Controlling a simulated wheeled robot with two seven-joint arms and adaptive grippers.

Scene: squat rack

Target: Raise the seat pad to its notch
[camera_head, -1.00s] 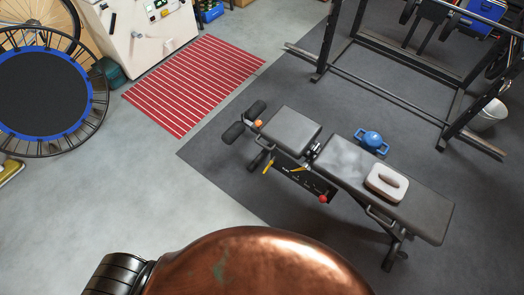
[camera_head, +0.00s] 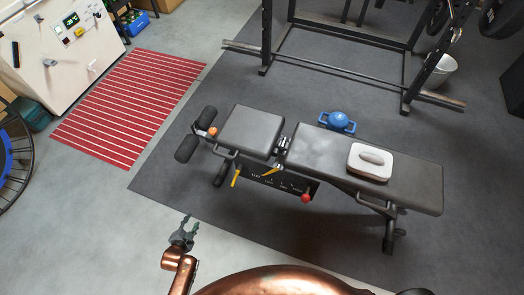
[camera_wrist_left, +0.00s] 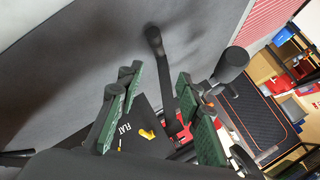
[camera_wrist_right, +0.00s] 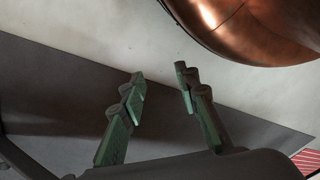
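The short black seat pad (camera_head: 252,131) lies about level at the left end of the bench, beside the long back pad (camera_head: 415,184). A dark labelled plate (camera_head: 290,183) shows under the pads, with a yellow lever (camera_head: 235,176) and a red knob (camera_head: 305,197). My left gripper (camera_head: 189,224) is in front of the bench's left end, apart from the seat pad. It is open in the left wrist view (camera_wrist_left: 155,76), where a plate marked FLAT (camera_wrist_left: 128,128) shows beyond the fingers. My right gripper (camera_wrist_right: 160,72) is open and empty over the floor.
Foam rollers (camera_head: 187,148) stick out at the bench's left end. A white-and-brown block (camera_head: 369,163) rests on the back pad. A blue kettlebell-like weight (camera_head: 338,122) is behind it. The rack (camera_head: 340,70) stands behind.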

